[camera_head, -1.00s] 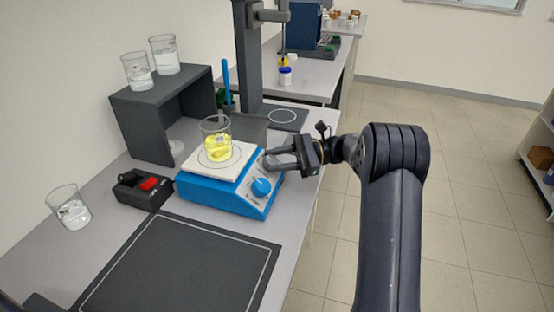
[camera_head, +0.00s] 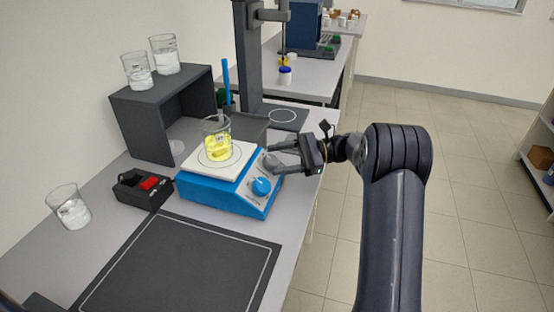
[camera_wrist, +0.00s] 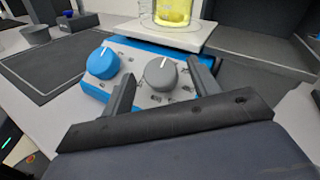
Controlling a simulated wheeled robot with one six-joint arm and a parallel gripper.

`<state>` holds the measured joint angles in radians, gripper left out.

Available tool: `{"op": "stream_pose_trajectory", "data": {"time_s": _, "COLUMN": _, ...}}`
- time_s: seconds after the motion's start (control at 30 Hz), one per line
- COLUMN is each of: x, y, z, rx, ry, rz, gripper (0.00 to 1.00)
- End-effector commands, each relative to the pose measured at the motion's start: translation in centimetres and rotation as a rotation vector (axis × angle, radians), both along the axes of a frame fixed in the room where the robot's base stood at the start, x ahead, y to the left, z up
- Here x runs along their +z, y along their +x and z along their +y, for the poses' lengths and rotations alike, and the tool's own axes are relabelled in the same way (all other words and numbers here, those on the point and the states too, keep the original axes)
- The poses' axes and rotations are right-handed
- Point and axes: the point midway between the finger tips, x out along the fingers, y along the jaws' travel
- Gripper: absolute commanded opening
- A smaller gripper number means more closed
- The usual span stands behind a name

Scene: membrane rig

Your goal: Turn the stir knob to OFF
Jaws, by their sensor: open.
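The blue hot-plate stirrer (camera_head: 215,193) has two knobs on its sloped front panel. The grey knob (camera_wrist: 160,73) lies between my gripper's fingers in the wrist view, with its white line pointing up and slightly right. The blue knob (camera_wrist: 102,63) is left of it, outside the fingers; it also shows in the head view (camera_head: 262,187). I cannot read which knob is marked stir, nor the OFF mark. My gripper (camera_head: 275,160) is open at the right of the panel, one finger on each side of the grey knob, with gaps visible.
A beaker of yellow liquid (camera_head: 217,146) stands on the white top plate. A black box with a red switch (camera_head: 143,189) and a beaker (camera_head: 70,208) are to the left. A dark mat (camera_head: 180,268) lies in front. A grey shelf (camera_head: 140,130) stands behind.

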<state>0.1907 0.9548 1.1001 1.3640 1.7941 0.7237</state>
Motion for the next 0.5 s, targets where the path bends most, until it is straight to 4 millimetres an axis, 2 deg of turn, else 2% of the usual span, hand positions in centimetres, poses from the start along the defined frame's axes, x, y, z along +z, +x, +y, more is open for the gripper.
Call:
{"op": "stream_pose_trajectory", "data": {"time_s": 0.3, "x": 0.3, "y": 0.7, "z": -6.3, "rx": -0.003, "ry": 0.0, "rz": -0.001, "gripper": 0.57}}
{"op": "stream_pose_trajectory", "data": {"time_s": 0.5, "x": 0.6, "y": 1.0, "z": -9.0, "rx": -0.001, "ry": -0.001, "rz": 0.0, "gripper": 0.57}}
